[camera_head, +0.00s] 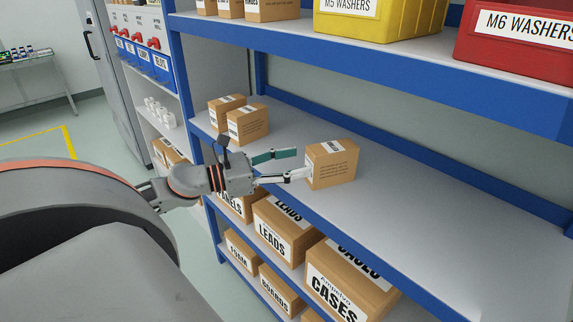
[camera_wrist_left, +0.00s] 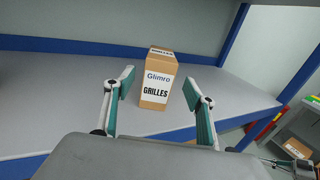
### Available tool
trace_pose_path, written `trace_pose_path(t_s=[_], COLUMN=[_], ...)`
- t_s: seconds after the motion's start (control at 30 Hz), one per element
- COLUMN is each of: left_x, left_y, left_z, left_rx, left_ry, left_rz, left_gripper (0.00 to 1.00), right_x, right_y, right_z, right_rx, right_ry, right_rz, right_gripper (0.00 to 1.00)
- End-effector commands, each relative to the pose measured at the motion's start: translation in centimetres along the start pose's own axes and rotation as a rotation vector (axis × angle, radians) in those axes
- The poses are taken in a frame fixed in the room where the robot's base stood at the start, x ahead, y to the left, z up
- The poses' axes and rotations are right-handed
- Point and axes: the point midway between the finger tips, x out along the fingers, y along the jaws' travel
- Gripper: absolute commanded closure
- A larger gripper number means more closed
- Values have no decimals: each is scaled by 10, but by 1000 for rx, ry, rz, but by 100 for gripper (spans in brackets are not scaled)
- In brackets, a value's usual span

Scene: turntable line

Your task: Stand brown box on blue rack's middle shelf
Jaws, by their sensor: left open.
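The brown box (camera_head: 332,165) stands upright on the blue rack's (camera_head: 505,114) middle shelf (camera_head: 450,205), near the front edge. In the left wrist view the brown box (camera_wrist_left: 158,80) shows a white label reading "Glimro GRILLES" and appears upright on the grey surface. My left gripper (camera_head: 302,163) is open just left of the box, its fingers pointing at it. In the left wrist view the fingertips (camera_wrist_left: 159,82) are spread to either side of the box's outline; whether they touch it I cannot tell.
Two brown boxes (camera_head: 247,123) stand farther left on the middle shelf. The shelf below holds several labelled boxes (camera_head: 285,226). Above are a yellow bin (camera_head: 410,18) and a red bin (camera_head: 500,55). The middle shelf is clear to the right of the box.

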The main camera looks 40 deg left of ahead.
Motion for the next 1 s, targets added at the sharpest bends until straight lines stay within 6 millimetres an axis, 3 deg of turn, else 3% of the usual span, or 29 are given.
trace_pose_path(t_s=[0.23, 1.0], left_x=[-16, -16], left_y=[0, 0], left_z=[0, 0], left_rx=[1, 1], left_ry=[1, 1], left_rz=[0, 0], left_gripper=[45, 45], right_x=[0, 1], right_y=[0, 1], right_z=[1, 0], right_rx=[0, 0], right_ry=[-1, 2], right_rz=[0, 2], right_gripper=[100, 100])
